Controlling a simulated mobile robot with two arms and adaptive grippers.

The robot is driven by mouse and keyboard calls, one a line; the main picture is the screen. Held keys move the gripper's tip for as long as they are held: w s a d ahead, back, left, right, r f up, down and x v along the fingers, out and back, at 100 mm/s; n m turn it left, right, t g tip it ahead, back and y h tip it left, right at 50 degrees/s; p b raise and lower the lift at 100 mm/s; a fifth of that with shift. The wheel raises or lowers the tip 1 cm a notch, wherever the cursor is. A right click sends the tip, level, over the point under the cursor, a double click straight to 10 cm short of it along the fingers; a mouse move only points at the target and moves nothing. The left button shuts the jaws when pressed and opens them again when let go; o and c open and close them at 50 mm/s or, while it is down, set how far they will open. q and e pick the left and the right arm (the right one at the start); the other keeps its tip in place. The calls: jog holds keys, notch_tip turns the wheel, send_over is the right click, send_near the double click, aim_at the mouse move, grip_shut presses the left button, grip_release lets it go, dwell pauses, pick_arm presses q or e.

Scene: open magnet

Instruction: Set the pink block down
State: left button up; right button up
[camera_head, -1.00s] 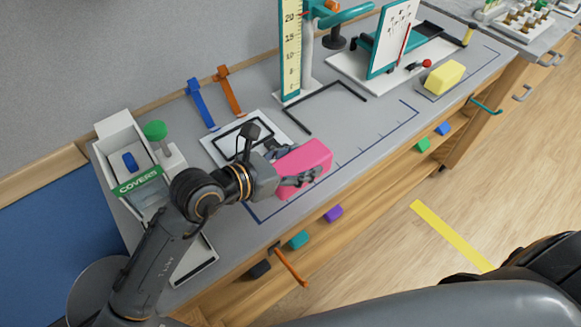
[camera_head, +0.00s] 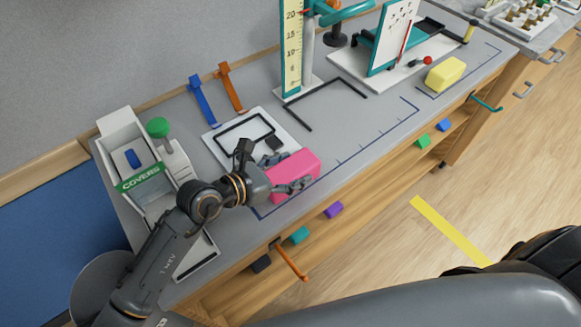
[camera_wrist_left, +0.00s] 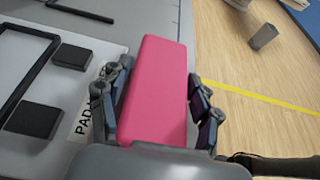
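The pink block (camera_head: 292,171) is at the bench's front edge, just right of the white pad board (camera_head: 225,143). My left gripper (camera_head: 290,186) has its fingers on both long sides of the block and is shut on it. In the left wrist view the pink block (camera_wrist_left: 157,95) lies lengthwise between the two finger pairs (camera_wrist_left: 156,100), its far end sticking out past them. I cannot tell whether its underside touches the bench. My right gripper is not in view.
The white COVERS bin (camera_head: 130,165) stands at the left. A yellow block (camera_head: 445,73) sits at the far right. Blue (camera_head: 202,101) and orange (camera_head: 231,88) straps lie at the back. The outlined bench area (camera_head: 365,135) right of the pink block is clear.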

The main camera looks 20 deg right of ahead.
pick_arm(q)
jog(key=shift+o, duration=0.5)
jog(key=shift+a+r, duration=0.1)
jog(key=shift+r, duration=0.05)
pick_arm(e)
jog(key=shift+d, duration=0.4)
pick_arm(q)
jog(key=b+v, duration=0.2)
jog(key=v, duration=0.8)
jog(key=shift+s+a, duration=0.15)
jog(key=shift+a, duration=0.05)
jog(key=shift+s+a+r+b, duration=0.2)
jog(key=shift+a+r+b, duration=0.15)
jog(key=shift+a, duration=0.25)
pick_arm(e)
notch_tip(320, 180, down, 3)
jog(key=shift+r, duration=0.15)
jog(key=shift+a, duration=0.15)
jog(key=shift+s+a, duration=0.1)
